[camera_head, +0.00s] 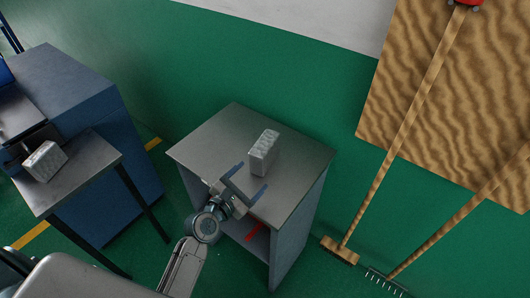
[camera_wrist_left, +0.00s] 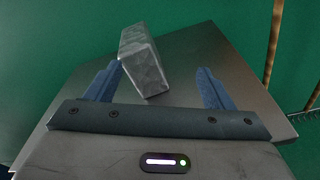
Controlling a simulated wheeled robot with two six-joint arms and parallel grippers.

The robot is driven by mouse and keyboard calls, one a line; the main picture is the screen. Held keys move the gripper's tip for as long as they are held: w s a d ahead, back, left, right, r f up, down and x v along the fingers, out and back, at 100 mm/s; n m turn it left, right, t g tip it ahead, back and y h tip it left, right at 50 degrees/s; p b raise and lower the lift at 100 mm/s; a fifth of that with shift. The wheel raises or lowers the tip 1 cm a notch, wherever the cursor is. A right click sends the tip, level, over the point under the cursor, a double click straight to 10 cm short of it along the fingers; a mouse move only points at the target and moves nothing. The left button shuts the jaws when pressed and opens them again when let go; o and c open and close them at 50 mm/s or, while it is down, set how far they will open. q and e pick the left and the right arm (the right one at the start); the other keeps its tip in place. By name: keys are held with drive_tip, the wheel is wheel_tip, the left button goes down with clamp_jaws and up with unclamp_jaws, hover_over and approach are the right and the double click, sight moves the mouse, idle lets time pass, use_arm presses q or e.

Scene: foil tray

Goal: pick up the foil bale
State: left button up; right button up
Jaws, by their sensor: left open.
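A silvery foil bale (camera_head: 263,152) stands upright on the grey top of a cabinet (camera_head: 210,147) in the middle of the head view. My left gripper (camera_head: 253,180) is open and empty over the front part of that top, a little short of the bale. In the left wrist view the bale (camera_wrist_left: 145,62) lies ahead of the open fingers of my left gripper (camera_wrist_left: 158,85), nearer the left finger. A second foil bale (camera_head: 45,161) sits on a small table at the left. My right gripper is not in view.
The small metal table (camera_head: 92,165) stands at the left beside a blue machine (camera_head: 75,90). A red object (camera_head: 254,229) shows inside the cabinet's open front. Green floor surrounds the cabinet.

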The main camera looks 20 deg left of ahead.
sight(263, 145)
use_arm(q)
drive_tip(key=shift+w+r+n+t+y, duration=0.1)
drive_tip(key=shift+w+n+t+y, duration=0.2)
drive_tip(key=shift+w+n, duration=1.4)
drive_tip(key=shift+w+f+n+t+y, duration=0.15)
drive_tip(key=shift+w+n+t, duration=0.2)
drive_tip(key=shift+w, duration=2.5)
drive_tip(key=shift+w+r+n+t+y, duration=0.2)
drive_tip(key=shift+w+n, duration=0.85)
drive_tip(key=shift+w, duration=1.25)
drive_tip(key=shift+s, duration=0.1)
drive_tip(key=shift+c, duration=0.3)
drive_tip(key=c, duration=1.2)
drive_tip(key=shift+o, duration=0.2)
